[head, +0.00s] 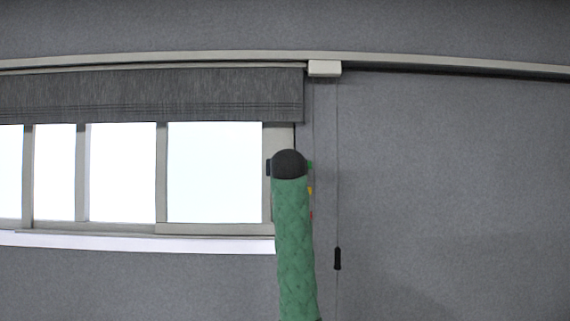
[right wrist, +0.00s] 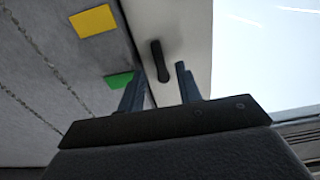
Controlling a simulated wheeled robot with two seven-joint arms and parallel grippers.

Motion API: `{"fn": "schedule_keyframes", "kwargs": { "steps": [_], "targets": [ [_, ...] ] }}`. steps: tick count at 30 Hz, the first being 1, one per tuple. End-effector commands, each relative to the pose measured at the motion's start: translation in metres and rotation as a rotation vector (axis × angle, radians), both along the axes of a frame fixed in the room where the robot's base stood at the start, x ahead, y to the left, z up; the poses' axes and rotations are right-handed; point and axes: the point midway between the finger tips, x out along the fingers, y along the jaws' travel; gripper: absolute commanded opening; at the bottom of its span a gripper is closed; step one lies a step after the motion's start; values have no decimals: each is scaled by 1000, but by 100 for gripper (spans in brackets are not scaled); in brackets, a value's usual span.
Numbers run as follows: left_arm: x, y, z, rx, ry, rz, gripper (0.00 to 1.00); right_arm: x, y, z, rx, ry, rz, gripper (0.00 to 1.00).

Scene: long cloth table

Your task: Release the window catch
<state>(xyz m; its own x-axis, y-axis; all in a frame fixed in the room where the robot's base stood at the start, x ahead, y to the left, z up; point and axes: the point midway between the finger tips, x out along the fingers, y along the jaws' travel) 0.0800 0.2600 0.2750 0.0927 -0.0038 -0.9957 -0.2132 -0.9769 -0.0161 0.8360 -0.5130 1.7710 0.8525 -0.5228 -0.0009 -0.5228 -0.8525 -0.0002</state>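The window catch (right wrist: 160,62) is a small dark handle on the pale window frame, seen in the right wrist view. My right gripper (right wrist: 159,72) is open, with its two fingers spread on either side of the lower part of the catch. I cannot tell whether either finger touches it. In the head view my green right arm reaches up to the right edge of the window (head: 214,172), and its black end hides the catch. My left gripper is not in view.
A grey blind (head: 150,95) covers the window's top. A pull cord with a black handle (head: 337,259) hangs right of my arm. A yellow tag (right wrist: 93,20) and a green tag (right wrist: 119,79) are on the grey wall beside the frame. The wall at right is bare.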

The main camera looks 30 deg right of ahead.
Motion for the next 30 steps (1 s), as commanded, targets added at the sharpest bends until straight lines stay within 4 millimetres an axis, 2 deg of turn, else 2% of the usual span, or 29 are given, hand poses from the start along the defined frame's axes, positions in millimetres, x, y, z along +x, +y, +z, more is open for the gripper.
{"fn": "schedule_keyframes", "kwargs": {
  "steps": [1,7,18,19,24,30],
  "targets": [
    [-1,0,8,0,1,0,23,6,-4,3,0,4,-1,35],
    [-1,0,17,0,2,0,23,20,-12,1,-1,2,-1,35],
    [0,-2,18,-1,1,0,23,24,-15,-1,0,0,0,35],
    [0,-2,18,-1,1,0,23,24,-15,-1,0,0,0,33],
    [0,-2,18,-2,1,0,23,24,-15,-1,0,0,0,0],
    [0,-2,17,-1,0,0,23,24,-14,-1,3,-2,0,0]
  ]
}}
